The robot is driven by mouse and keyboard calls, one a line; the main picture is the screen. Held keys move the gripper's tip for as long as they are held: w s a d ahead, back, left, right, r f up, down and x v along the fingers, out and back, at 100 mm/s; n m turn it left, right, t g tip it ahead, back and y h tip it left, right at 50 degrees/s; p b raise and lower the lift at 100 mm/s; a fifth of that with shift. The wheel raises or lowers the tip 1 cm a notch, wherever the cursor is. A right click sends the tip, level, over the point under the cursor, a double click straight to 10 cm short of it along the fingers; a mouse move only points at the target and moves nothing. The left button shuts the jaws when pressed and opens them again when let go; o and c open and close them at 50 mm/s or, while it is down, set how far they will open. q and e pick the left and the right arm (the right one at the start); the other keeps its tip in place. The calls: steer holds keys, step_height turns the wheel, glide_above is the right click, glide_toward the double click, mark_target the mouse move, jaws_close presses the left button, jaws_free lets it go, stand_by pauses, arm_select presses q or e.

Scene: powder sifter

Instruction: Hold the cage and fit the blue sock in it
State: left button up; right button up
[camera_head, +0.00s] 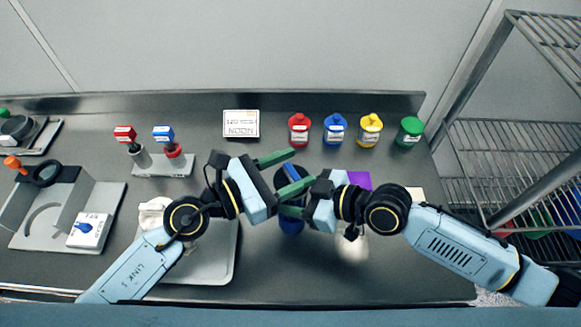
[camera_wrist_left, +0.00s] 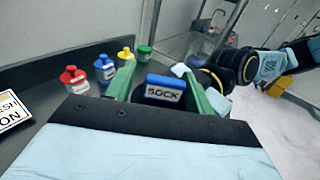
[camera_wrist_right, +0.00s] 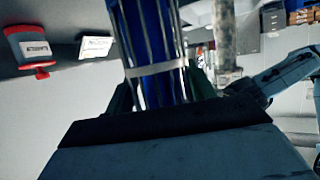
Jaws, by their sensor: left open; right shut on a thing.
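The blue sock (camera_wrist_right: 147,60) shows inside the bars of the metal wire cage (camera_wrist_right: 165,68) in the right wrist view; its lower end is out of view there. In the head view, blue of the sock (camera_head: 291,227) shows below the crossing grippers. My right gripper (camera_head: 284,202) is shut on the cage. My left gripper (camera_head: 301,167) is open at the upper end. In the left wrist view, the blue top labelled SOCK (camera_wrist_left: 164,88) lies between the spread green fingers. Whether the sock is fully seated is hidden.
Red (camera_head: 299,130), blue (camera_head: 335,128), yellow (camera_head: 369,129) and green (camera_head: 410,131) containers stand at the back right. A white sign (camera_head: 241,123) is behind my grippers. A grey tray (camera_head: 210,275) lies at front left. A wire rack (camera_head: 480,130) stands at right.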

arm_select(q)
steer(key=shift+s+d+f, duration=0.2)
steer(key=shift+s+f, duration=0.2)
steer(key=shift+s, duration=0.05)
steer(key=r+v, duration=0.1)
steer(key=v, duration=0.6)
steer(key=shift+w+a, duration=0.3)
steer(key=shift+a, duration=0.1)
arm_select(e)
steer(key=o, duration=1.1)
steer(key=shift+d, duration=0.1)
